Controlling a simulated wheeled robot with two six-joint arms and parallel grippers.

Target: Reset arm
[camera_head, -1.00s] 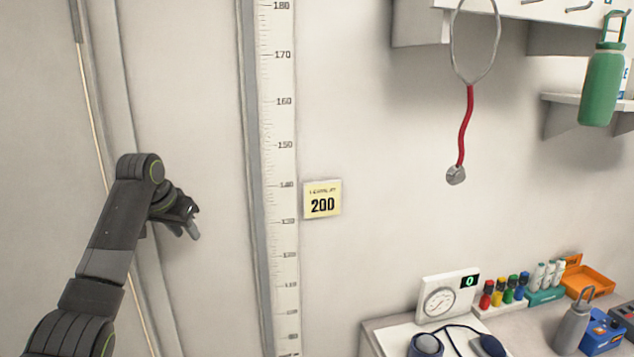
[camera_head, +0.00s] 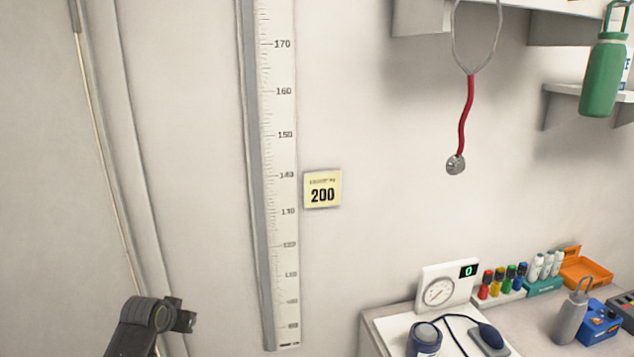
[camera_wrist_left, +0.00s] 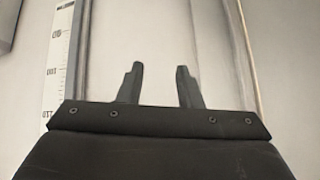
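My left arm shows low at the left of the head view, in front of the wall; its fingers cannot be made out there. In the left wrist view my left gripper (camera_wrist_left: 160,84) has its two dark fingers apart, with only pale wall between them, so it is open and empty. My right arm and gripper are in neither view.
A height ruler (camera_head: 278,150) runs up the wall beside a yellow 200 sign (camera_head: 322,189). A stethoscope (camera_head: 466,110) hangs at upper right. The counter at lower right holds a dial gauge (camera_head: 440,292), colour-capped tubes, an orange tray (camera_head: 590,270) and a grey bottle (camera_head: 572,318). The left wall area is clear.

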